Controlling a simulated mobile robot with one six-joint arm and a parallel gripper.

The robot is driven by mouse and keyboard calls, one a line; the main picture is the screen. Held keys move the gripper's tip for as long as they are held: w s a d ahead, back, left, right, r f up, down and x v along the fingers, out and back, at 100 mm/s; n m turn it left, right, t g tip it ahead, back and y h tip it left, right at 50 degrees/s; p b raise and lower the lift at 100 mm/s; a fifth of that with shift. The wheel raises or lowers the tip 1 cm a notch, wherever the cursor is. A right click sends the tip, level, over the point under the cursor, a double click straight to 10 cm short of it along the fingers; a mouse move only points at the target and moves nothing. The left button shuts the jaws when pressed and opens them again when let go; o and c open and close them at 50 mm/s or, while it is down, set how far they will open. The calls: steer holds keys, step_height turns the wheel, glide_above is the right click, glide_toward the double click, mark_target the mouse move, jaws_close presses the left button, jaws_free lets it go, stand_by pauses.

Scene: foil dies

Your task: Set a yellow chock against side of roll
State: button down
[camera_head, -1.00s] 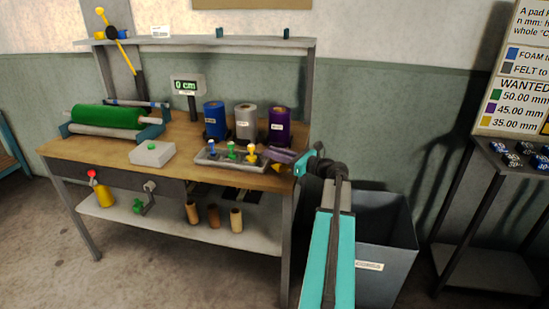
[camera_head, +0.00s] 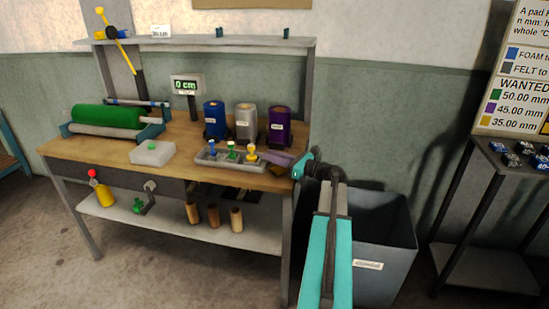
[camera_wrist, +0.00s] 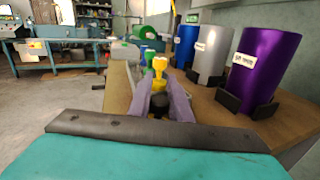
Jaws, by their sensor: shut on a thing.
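My gripper (camera_head: 272,162) is at the right end of the bench, just right of the die tray. In the wrist view its purple-grey fingers (camera_wrist: 163,100) are shut on a small yellow piece (camera_wrist: 158,87), which looks like the yellow chock; the fingers hide most of it. The purple roll (camera_head: 280,124) stands upright behind my gripper and shows large in the wrist view (camera_wrist: 257,62). Black chocks (camera_wrist: 228,102) sit at its base. The silver roll (camera_head: 246,120) and blue roll (camera_head: 214,118) stand to its left.
The grey tray (camera_head: 202,163) holds blue, green and yellow-handled dies close to my gripper. A white box (camera_head: 152,154) and a green roller (camera_head: 107,116) are farther left on the bench (camera_head: 190,178). A grey bin (camera_head: 390,250) stands right of the bench.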

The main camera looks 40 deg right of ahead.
steer(key=shift+f, duration=0.45)
steer(key=c, duration=1.6)
jaws_free()
steer(key=shift+c, duration=0.2)
steer(key=shift+s, duration=0.1)
steer(key=b+v, duration=0.1)
steer(key=v, duration=1)
steer(key=shift+s, duration=0.4)
